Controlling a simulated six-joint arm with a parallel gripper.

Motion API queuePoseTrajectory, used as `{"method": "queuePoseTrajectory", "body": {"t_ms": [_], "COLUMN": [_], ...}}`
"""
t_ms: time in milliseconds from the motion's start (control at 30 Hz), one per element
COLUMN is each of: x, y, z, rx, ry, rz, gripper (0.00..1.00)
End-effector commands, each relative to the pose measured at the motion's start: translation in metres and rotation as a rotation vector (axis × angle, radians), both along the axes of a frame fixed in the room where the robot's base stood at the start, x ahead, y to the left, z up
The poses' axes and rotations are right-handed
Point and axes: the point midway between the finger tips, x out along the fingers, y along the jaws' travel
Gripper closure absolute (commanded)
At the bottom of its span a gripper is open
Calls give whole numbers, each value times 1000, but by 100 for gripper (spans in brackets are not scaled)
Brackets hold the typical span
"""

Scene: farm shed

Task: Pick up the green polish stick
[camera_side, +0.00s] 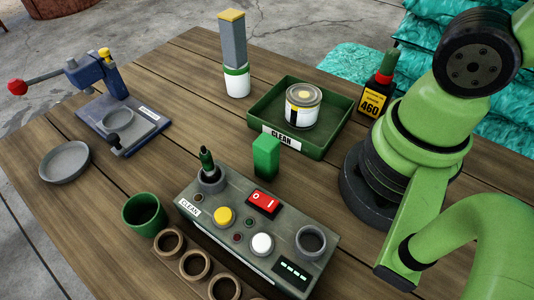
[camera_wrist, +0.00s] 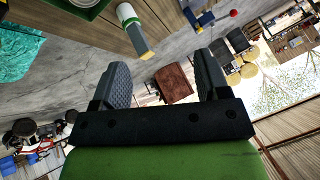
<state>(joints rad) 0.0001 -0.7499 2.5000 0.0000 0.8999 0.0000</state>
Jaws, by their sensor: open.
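A green upright block (camera_side: 266,158), which looks like the green polish stick, stands just behind the control box in the side view. A thin dark green stick-like piece (camera_side: 206,160) rises from a round holder at the box's left end. My gripper (camera_wrist: 163,80) shows in the wrist view with its two dark fingers wide apart and nothing between them. It is outside the side view, where only my arm shows. The green block cannot be made out in the wrist view.
The grey control box (camera_side: 262,235) has buttons and a red switch. A green tray (camera_side: 258,118) holds a tin (camera_side: 302,108). A tall grey stick with a yellow top (camera_side: 233,45), a dark bottle (camera_side: 377,90), a green cup (camera_side: 144,214) and a lever press (camera_side: 120,120) stand around.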

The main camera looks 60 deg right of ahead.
Motion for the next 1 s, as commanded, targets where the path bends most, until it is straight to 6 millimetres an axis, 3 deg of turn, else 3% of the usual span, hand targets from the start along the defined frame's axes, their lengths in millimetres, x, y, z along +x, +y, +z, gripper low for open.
{"method": "queuePoseTrajectory", "body": {"t_ms": [767,1000], "x": [2,30], "y": [1,16], "z": [-1,-30], "rx": [-2,-49], "ry": [12,192], "rz": [6,94], "gripper": [34,34]}}
